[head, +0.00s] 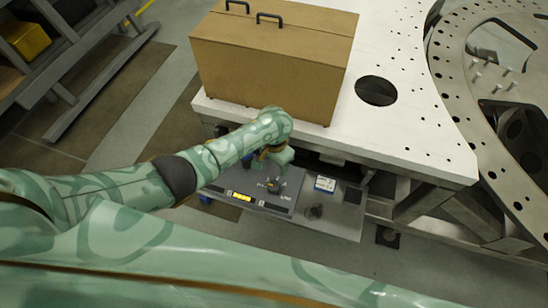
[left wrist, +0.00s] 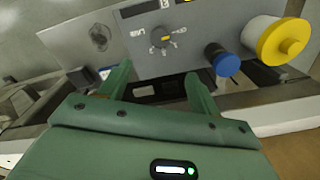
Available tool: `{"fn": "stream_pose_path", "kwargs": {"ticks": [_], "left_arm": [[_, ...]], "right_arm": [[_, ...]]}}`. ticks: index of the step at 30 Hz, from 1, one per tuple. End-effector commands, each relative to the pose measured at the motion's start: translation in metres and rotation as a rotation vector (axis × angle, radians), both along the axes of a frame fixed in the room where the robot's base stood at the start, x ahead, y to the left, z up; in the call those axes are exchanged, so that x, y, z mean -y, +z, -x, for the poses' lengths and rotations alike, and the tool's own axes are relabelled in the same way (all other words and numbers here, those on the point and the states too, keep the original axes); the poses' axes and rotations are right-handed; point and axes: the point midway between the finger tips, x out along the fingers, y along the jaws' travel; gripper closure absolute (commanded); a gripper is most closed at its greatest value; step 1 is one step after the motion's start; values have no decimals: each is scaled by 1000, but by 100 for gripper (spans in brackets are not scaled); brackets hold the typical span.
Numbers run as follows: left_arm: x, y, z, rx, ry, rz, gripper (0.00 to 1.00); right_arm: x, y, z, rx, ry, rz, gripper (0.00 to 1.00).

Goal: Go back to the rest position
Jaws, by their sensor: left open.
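My left gripper (head: 273,167) reaches in from the left over a grey control panel (head: 340,222) at the front edge of the white plate. In the left wrist view, its two green fingers (left wrist: 158,84) are spread apart with nothing between them. Beyond the fingertips is the panel face with a rotary selector (left wrist: 163,37) with a yellow mark; the fingers look apart from it, though the exact gap is unclear. My right gripper does not show.
A brown box (head: 270,60) with black handles stands on the white plate (head: 405,125), close above my left arm. A shelf rack (head: 75,55) stands at left. Open floor lies between.

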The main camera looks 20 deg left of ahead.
Motion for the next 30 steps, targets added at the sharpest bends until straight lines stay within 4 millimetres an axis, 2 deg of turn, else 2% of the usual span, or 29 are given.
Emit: {"fn": "stream_pose_path", "kwargs": {"ticks": [17,20,24,26,30], "left_arm": [[2,-1,3,5,-9,6,37],[13,-4,17,37,-54,30,37],[20,5,51,158,-138,62,37],[11,18,66,233,-159,50,37],[-32,56,97,376,-167,-37,37]], "right_arm": [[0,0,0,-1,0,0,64],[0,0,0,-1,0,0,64],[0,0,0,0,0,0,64],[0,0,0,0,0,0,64],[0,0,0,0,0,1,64]]}}
